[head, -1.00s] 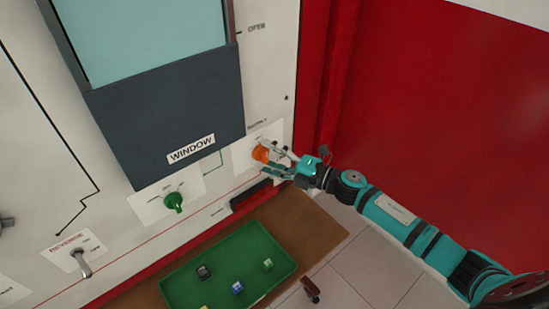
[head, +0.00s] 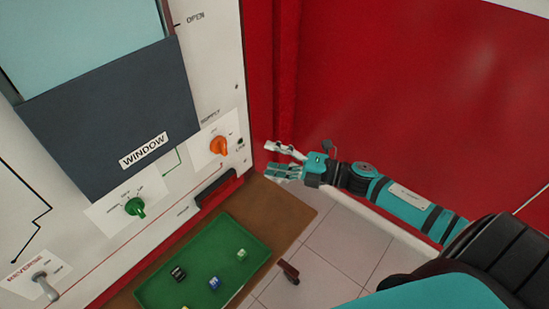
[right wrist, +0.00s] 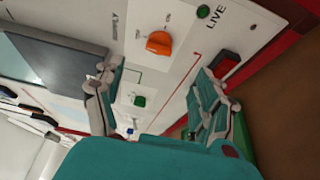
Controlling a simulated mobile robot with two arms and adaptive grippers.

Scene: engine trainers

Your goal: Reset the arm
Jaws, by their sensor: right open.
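My right gripper (head: 285,160) is open and empty in the head view. It is in the air to the right of the white panel (head: 222,95), apart from the orange knob (head: 219,146). In the right wrist view its two fingers (right wrist: 158,98) are spread wide with nothing between them. The orange knob also shows there (right wrist: 159,43), beyond the fingers. My right arm (head: 400,200) reaches in from the lower right. My left gripper is not in view.
The panel holds a green knob (head: 135,207), a REVERSE toggle switch (head: 42,284) and a dark WINDOW plate (head: 110,125). A green tray (head: 228,225) with several small cubes lies on a brown table (head: 285,205). A red wall (head: 400,90) stands behind my right arm.

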